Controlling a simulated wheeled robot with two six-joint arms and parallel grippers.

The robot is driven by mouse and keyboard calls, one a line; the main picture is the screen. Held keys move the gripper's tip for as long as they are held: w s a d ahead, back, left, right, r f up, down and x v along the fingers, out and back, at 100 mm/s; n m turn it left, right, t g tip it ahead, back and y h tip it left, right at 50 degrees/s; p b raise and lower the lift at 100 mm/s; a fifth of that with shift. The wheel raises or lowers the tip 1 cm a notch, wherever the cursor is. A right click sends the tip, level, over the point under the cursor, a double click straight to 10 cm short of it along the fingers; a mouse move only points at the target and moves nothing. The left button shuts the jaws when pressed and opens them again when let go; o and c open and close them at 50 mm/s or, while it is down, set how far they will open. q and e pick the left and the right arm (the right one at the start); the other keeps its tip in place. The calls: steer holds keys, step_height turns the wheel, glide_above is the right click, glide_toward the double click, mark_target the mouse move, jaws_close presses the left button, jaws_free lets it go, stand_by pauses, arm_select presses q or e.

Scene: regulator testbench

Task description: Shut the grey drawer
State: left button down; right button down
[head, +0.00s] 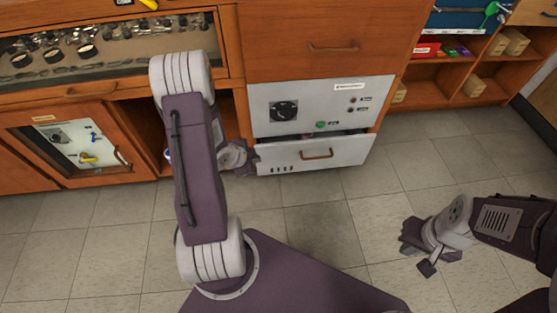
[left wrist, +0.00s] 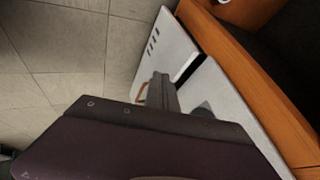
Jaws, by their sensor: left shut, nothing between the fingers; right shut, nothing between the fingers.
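The grey drawer (head: 345,155) is at the bottom of the wooden cabinet in the head view, below a grey panel (head: 330,105). It stands partly out, with a dark gap above its front. Its brown handle (head: 317,154) is at the middle of the front. My left gripper (head: 248,158) is shut and empty at the drawer's left end, partly hidden by my own arm. In the left wrist view, the drawer front (left wrist: 165,50) lies just beyond my left gripper (left wrist: 160,88); contact is unclear. My right gripper (head: 416,252) is shut and empty above the floor, apart from the drawer.
A wooden drawer (head: 310,40) sits above the panel. An open cubby (head: 152,125) lies left of the grey drawer. Shelves with wooden blocks (head: 473,86) stand to the right. The tiled floor (head: 320,220) in front of the drawer is clear.

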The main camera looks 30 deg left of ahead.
arm_select(q)
steer(key=b, duration=0.7)
glide_toward(268, 153)
steer(key=x, duration=0.4)
steer(key=shift+w+f, duration=0.1)
steer(key=shift+f, duration=0.1)
